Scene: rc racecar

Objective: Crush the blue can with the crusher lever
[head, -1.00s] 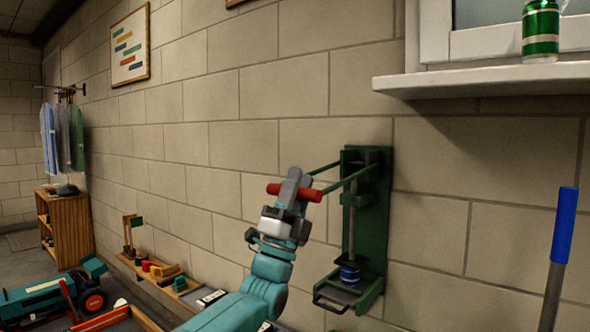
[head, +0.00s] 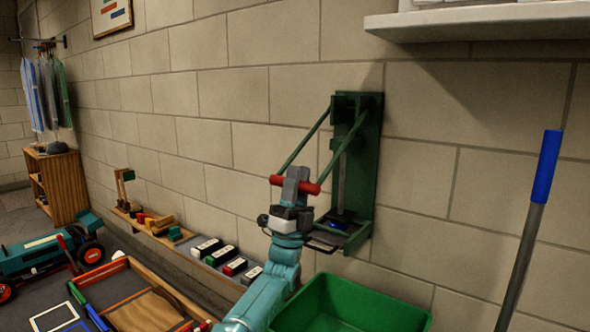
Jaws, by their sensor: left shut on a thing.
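The green crusher (head: 368,150) is fixed to the brick wall, with two green lever arms (head: 305,138) sloping down to a red handle bar (head: 312,188). A little of the blue can (head: 342,217) shows at the bottom of the crusher. Most of it is hidden, so I cannot tell whether it is flattened. My right gripper is not in view.
A green bin (head: 350,303) stands below the crusher. A blue-handled pole (head: 546,165) leans at the right, and a white window sill (head: 480,25) juts out above. A low shelf with small blocks (head: 232,266) runs along the wall at the left.

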